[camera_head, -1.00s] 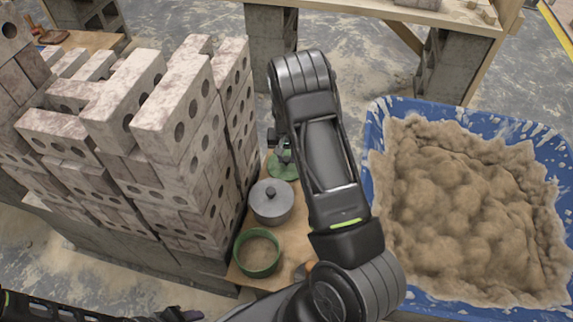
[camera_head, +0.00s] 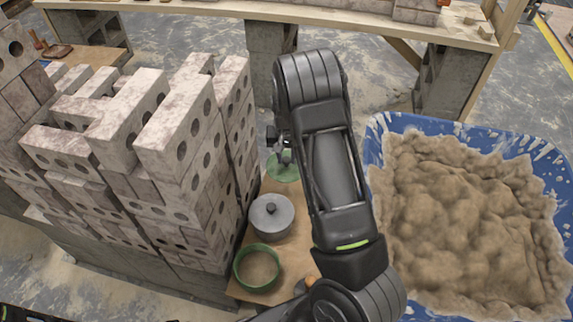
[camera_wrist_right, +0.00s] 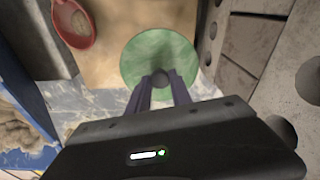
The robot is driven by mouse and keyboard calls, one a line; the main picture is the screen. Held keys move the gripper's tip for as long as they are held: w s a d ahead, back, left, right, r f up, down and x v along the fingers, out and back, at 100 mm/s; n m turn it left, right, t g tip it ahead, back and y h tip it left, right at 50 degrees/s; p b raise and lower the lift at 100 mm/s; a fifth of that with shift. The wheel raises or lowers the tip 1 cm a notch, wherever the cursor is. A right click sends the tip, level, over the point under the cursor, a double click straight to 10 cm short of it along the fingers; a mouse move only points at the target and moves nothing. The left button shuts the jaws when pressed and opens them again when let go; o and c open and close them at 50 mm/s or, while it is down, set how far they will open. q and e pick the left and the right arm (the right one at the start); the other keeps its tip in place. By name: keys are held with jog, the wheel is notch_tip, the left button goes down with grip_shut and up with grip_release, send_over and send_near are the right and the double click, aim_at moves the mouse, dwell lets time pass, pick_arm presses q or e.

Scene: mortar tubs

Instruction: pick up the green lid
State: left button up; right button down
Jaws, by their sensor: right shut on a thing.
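The green lid (camera_head: 283,172) is a flat round disc with a small dark knob, at the far end of a narrow wooden board. My right gripper (camera_head: 283,156) is over it, partly hidden by my arm. In the right wrist view the lid (camera_wrist_right: 150,50) shows whole, and my right gripper (camera_wrist_right: 161,83) is shut on its knob. I cannot tell whether the lid touches the board. My left gripper is out of sight; only a bit of my left arm shows at the bottom left corner.
A grey lidded pot (camera_head: 271,217) and a green-rimmed round pot (camera_head: 257,268) stand nearer on the board (camera_head: 300,262). A brick stack (camera_head: 190,170) rises close on the left. A blue tub (camera_head: 377,135) of mortar is on the right. A red bowl (camera_wrist_right: 75,25) shows in the wrist view.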

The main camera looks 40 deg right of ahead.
notch_tip(320, 180, up, 2)
jog(key=shift+r, duration=0.2)
dwell(0.6)
